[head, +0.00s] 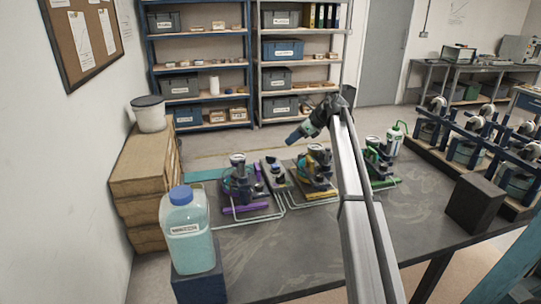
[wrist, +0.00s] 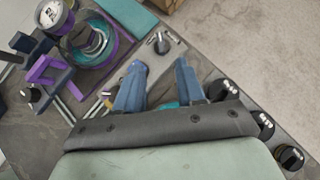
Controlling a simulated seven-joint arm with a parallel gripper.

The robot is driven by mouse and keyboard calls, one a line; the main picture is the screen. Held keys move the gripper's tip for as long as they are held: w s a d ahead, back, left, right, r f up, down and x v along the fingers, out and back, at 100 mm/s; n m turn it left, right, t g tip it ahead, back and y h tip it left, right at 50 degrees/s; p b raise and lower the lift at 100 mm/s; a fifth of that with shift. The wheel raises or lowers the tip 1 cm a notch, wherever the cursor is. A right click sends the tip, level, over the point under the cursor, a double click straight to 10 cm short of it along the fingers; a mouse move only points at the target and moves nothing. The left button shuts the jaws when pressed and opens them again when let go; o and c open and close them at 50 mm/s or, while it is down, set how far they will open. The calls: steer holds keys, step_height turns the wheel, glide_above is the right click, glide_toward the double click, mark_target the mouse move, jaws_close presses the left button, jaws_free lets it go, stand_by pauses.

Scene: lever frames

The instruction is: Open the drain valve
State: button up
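My gripper (head: 296,135) hangs above the table in the head view, over the row of valve stations. In the wrist view my gripper (wrist: 161,66) shows two blue fingers spread apart, with nothing held between them. Beyond the fingertips lies a grey plate with a small dark knob with a light pointer (wrist: 161,43). A purple station (head: 240,182) with a round gauge also shows in the wrist view (wrist: 90,42). A yellow-and-orange station (head: 316,166) and a green station (head: 380,157) stand further right. No label tells me which part is the drain valve.
A blue-capped bottle (head: 187,228) stands on a dark block at the table's left front. A black box (head: 476,203) and a dark rack (head: 470,150) stand at the right. Several black knobs (wrist: 263,124) line the right in the wrist view. The table front is clear.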

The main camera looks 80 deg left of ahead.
mark_target(268, 156)
steer(key=x, duration=1.3)
steer(key=shift+s+a+f, duration=0.1)
steer(key=shift+s+f, duration=0.1)
steer(key=shift+f, duration=0.05)
steer(key=shift+c, duration=0.4)
jaws_close()
